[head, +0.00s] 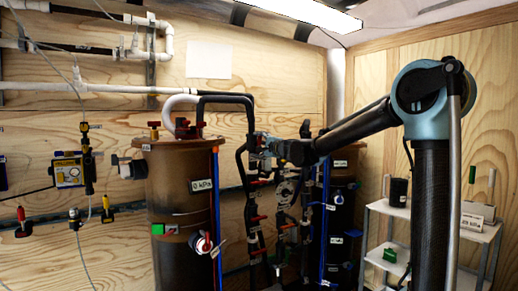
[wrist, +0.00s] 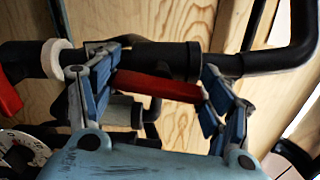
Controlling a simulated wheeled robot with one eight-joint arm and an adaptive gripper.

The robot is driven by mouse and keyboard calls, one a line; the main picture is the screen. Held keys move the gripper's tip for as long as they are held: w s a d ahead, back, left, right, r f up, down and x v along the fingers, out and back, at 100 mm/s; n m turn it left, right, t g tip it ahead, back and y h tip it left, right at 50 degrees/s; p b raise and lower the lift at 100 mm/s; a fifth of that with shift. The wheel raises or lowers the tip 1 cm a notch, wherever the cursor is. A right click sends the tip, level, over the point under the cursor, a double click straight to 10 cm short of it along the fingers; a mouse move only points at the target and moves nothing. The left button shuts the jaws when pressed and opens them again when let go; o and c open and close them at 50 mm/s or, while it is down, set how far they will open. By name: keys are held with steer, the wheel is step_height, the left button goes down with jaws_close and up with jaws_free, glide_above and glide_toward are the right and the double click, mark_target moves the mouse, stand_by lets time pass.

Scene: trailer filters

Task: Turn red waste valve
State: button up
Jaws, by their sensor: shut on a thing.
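A red valve handle (wrist: 158,87) lies across the middle of the wrist view, under a black pipe (wrist: 165,58). My gripper (wrist: 160,72) has its blue-padded fingers at the handle's two ends and is shut on it. In the head view my gripper (head: 268,147) is at the upper part of the black pipework, right of the left brown tank. The handle is hard to make out there. Other red handles (head: 258,218) sit lower on the same pipes.
A brown tank (head: 180,215) with a 0 kPa label stands left of the pipes, and a second tank (head: 342,205) stands to the right. Part of another red handle (wrist: 8,98) shows at the wrist view's left edge. A white shelf (head: 385,208) stands at right.

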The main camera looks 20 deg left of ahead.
steer(key=shift+f+n, duration=0.15)
steer(key=shift+n, duration=0.95)
steer(key=shift+s, duration=0.1)
steer(key=o, duration=1.1)
steer(key=shift+c, duration=0.2)
steer(key=shift+d, duration=0.1)
steer(key=v, duration=1.1)
steer(key=shift+d, duration=0.35)
steer(key=shift+s, duration=0.15)
